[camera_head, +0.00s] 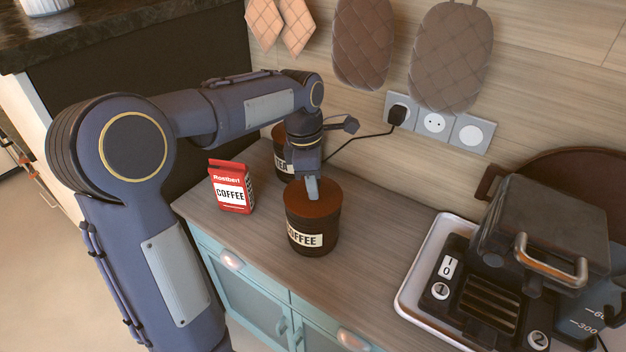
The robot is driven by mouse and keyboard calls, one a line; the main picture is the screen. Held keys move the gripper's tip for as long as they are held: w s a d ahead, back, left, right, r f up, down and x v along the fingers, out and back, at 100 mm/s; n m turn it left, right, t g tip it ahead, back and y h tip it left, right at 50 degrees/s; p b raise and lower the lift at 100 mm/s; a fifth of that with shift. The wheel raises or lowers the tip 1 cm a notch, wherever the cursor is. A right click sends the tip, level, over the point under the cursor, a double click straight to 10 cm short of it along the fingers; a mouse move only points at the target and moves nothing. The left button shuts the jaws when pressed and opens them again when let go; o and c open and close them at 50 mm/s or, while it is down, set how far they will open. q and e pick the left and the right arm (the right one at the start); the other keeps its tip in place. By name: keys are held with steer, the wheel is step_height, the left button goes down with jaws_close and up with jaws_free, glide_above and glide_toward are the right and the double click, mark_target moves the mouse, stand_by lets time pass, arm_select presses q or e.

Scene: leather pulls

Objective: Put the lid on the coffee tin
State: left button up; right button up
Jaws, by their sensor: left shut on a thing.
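The dark coffee tin (312,240) stands upright on the wooden counter, its label facing the front. A reddish-brown round lid (327,200) is level over the tin's mouth and lines up with its rim. I cannot tell whether it is fully seated or a slight gap is left. My left gripper (312,190) points down at the lid's middle and is shut on it. The exact grip point is hidden by the fingers. My right gripper is not in view.
A dark tea tin (284,163) stands behind my left gripper. A red and white coffee packet (231,188) stands left of the coffee tin. A dark appliance (545,235) sits in a white tray (410,290) at right. A black plug (397,115) and cable are behind.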

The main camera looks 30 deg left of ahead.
arm_select(q)
steer(key=shift+f, duration=0.1)
steer(key=o, duration=1.1)
steer(key=shift+o, duration=0.2)
step_height(320, 180, up, 7)
steer(key=p, duration=0.7)
